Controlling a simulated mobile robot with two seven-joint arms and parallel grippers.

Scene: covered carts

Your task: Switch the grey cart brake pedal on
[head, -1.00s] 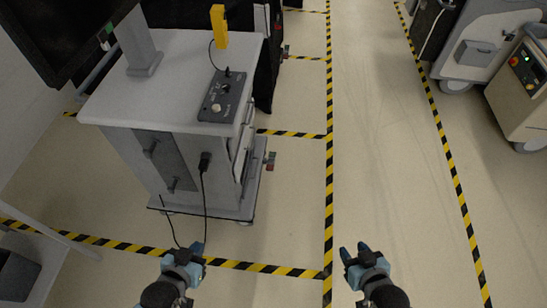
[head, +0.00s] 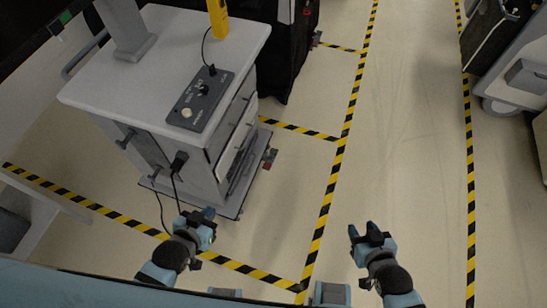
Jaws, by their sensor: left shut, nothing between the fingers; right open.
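The grey cart (head: 165,58) stands at the left of the head view, with a monitor post and a control box on its top. A small brake pedal (head: 270,157) with red and green parts sticks out low on the cart's right side, near the floor. Which way the pedal is set is too small to tell. My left gripper (head: 208,213) is shut and empty, in front of the cart and below the pedal in the picture. My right gripper (head: 360,230) is open and empty over the floor, right of the striped line. Neither gripper touches the cart.
A black covered cart (head: 290,60) stands behind, with a similar pedal (head: 316,39) low on its side. Cables (head: 175,190) hang from the grey cart's front. White equipment (head: 520,80) stands at the upper right. The floor lane (head: 410,140) between is clear.

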